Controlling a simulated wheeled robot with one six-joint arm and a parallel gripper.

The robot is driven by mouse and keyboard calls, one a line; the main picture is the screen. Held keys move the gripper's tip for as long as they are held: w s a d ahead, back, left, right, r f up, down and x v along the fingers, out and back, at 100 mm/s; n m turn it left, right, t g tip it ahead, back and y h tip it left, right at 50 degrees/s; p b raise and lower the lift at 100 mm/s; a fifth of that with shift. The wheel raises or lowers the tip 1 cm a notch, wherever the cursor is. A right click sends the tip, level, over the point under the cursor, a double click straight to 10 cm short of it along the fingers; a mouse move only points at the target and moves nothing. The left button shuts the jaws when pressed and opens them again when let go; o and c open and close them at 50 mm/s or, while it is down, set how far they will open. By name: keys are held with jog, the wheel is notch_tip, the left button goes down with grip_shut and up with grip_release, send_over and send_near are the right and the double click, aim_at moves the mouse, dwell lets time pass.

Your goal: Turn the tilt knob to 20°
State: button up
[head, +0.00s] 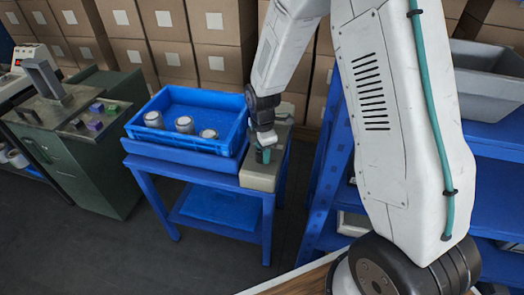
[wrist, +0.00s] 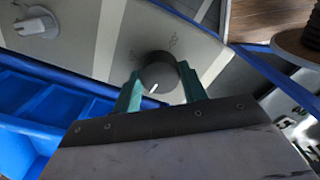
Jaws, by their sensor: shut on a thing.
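In the head view my gripper (head: 263,152) reaches down to the grey control box (head: 262,174) at the right end of the blue table. The knob is hidden there by my gripper. The scale marks near the knob are too blurred to read.
A second, lighter knob (wrist: 36,23) sits at the panel's far left in the wrist view. A blue tray (head: 216,143) with several round pale-topped items stands left of the control box. A blue shelf (head: 495,140) is at right, and stacked cartons (head: 215,30) are behind.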

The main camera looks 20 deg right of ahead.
jog(key=m, duration=0.4)
jog(key=shift+w, duration=0.1)
jog(key=m, duration=0.5)
jog(key=shift+r, duration=0.1)
jog(key=m, duration=0.4)
jog(key=shift+w+m, duration=0.1)
jog(key=shift+m, duration=0.2)
jog(key=m, duration=1.2)
jog(key=shift+m, duration=0.3)
jog(key=m, duration=0.4)
jog(key=shift+m, duration=2.1)
jog(key=shift+w, duration=0.1)
